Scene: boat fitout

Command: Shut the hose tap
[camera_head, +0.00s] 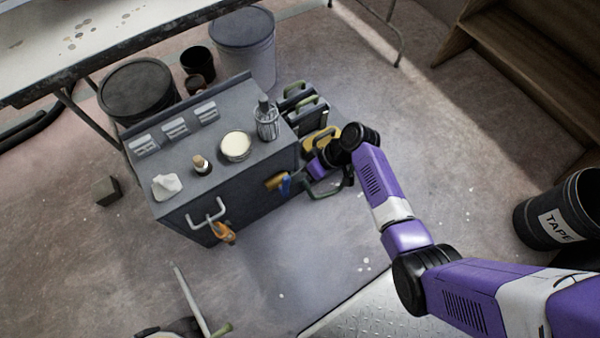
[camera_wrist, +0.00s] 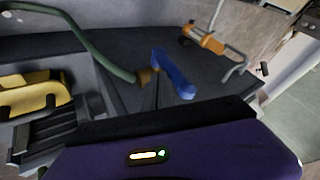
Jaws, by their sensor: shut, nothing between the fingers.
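The hose tap (camera_head: 275,182) sticks out from the side of the dark grey cabinet, with a brass body and a blue lever (camera_head: 286,185). In the wrist view the brass body (camera_wrist: 147,76) and the blue lever (camera_wrist: 172,74) show near the middle. The lever slants across the tap's front. My gripper (camera_head: 306,174) is shut and empty, just right of the lever in the head view. I cannot tell whether it touches the lever. Its purple housing fills the bottom of the wrist view, and its fingertips are hard to make out.
A green hose (camera_wrist: 86,35) curves beside the tap. The cabinet (camera_head: 178,218) has a white handle (camera_head: 207,212) and an orange-handled tool (camera_head: 224,232) hanging there. A yellow case (camera_head: 318,139) and dark cases stand close to my wrist.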

